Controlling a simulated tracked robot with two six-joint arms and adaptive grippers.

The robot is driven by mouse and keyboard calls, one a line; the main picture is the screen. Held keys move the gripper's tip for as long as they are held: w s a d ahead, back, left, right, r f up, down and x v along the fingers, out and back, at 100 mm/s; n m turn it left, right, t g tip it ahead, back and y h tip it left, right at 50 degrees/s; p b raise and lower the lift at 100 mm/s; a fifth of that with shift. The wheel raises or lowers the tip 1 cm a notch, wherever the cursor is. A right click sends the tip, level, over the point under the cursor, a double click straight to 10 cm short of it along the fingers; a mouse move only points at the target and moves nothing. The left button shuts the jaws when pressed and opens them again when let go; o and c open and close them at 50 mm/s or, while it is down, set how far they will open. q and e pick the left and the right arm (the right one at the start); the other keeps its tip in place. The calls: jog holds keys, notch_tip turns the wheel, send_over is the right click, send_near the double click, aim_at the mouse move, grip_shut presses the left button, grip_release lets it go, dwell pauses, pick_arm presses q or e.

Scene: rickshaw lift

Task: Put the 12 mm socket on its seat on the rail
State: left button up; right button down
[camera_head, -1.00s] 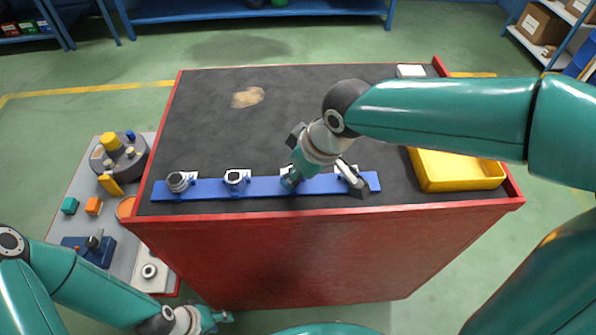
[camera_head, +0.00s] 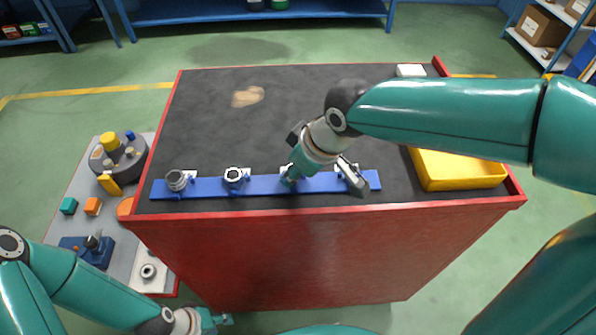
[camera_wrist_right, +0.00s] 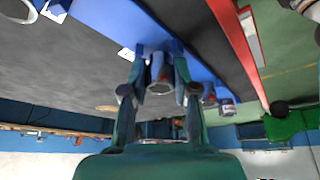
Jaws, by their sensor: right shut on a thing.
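The blue rail (camera_head: 207,187) lies along the front edge of the dark bench top. My right gripper (camera_head: 288,182) points down at the rail, right of its middle. In the right wrist view it (camera_wrist_right: 160,85) is shut on a small metallic socket (camera_wrist_right: 159,76), which sits between the fingertips against the rail (camera_wrist_right: 150,30). I cannot read its size or tell whether it is fully seated. Two other sockets stand on the rail to the left, one grey (camera_head: 177,181) and one ring-topped (camera_head: 234,176). My left gripper (camera_head: 222,320) is low in front of the bench; its jaws are too small to judge.
A yellow tray (camera_head: 455,185) is at the bench's right end. A red rim (camera_head: 330,209) edges the bench. At left, a lower grey table (camera_head: 75,215) carries a round fixture (camera_head: 120,165), coloured blocks and a ring-shaped part (camera_head: 148,271). The bench top behind the rail is mostly clear.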

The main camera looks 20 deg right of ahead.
pick_arm(q)
jog(key=shift+f, duration=0.3)
pick_arm(e)
jog(key=shift+s+d+f, duration=0.1)
jog(key=shift+s+f, duration=0.15)
jog(key=shift+f, duration=0.25)
jog(key=shift+s+f, duration=0.25)
jog(key=shift+f, duration=0.25)
jog(key=c, duration=1.1)
grip_release()
jog(key=shift+w, duration=0.1)
jog(key=o, duration=0.3)
jog(key=shift+w+f+g, duration=0.2)
jog(key=shift+w+g, duration=0.1)
jog(key=shift+w, duration=0.05)
jog(key=shift+s+r, duration=0.1)
jog(key=shift+r, duration=0.15)
jog(key=o, duration=0.6)
jog(key=shift+r, duration=0.1)
pick_arm(q)
jog(key=shift+w, duration=0.15)
pick_arm(e)
jog(key=shift+o, duration=0.2)
jog(key=shift+r, duration=0.1)
pick_arm(q)
notch_tip(320, 180, up, 6)
jog(key=p, duration=0.6)
jog(key=shift+r, duration=0.25)
pick_arm(e)
jog(key=shift+r, duration=4)
